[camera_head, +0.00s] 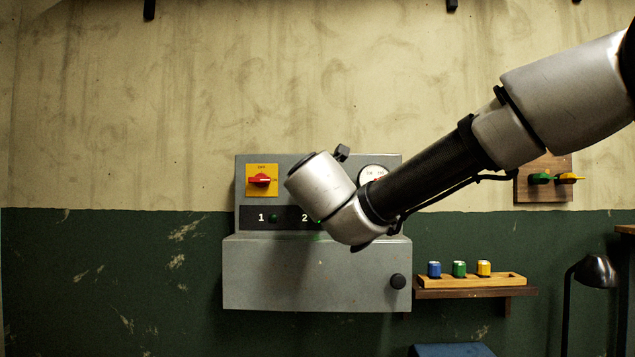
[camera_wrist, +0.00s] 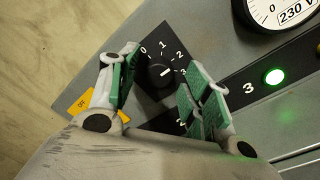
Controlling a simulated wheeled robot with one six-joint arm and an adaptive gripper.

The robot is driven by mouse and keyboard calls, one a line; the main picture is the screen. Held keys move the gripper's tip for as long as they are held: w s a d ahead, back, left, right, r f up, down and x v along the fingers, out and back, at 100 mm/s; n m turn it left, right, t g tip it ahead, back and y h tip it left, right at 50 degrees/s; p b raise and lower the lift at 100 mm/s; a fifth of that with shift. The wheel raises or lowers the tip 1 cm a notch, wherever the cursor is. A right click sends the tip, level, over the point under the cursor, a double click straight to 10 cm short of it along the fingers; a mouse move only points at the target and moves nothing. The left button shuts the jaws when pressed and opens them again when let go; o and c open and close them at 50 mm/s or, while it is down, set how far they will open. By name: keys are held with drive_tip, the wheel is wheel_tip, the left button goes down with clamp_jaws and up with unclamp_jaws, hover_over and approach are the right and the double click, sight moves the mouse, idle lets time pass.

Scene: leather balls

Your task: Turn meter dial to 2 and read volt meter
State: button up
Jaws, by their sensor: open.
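The black meter dial (camera_wrist: 158,74) sits on a black plate marked 0, 1, 2 and 3 in the wrist view. A short pale mark on its knob faces right, roughly toward the 3; its exact setting is hard to tell. My gripper (camera_wrist: 161,64) is open, with one green-padded finger on either side of the dial; contact is not clear. The volt meter (camera_wrist: 285,14) is cut off at the top right corner, showing "0" and "230 V"; its needle is not visible there. In the head view the meter (camera_head: 370,173) is partly hidden behind my arm, which also hides the dial.
The grey panel (camera_head: 300,275) carries a red switch on a yellow plate (camera_head: 262,180) and numbered lamps; the lamp by 3 (camera_wrist: 275,77) glows green. A shelf (camera_head: 476,293) holds blue, green and yellow pieces. A lamp (camera_head: 596,271) stands far right.

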drive_tip(key=s, duration=1.2)
drive_tip(key=shift+f, duration=0.3)
drive_tip(key=shift+w+d, duration=0.1)
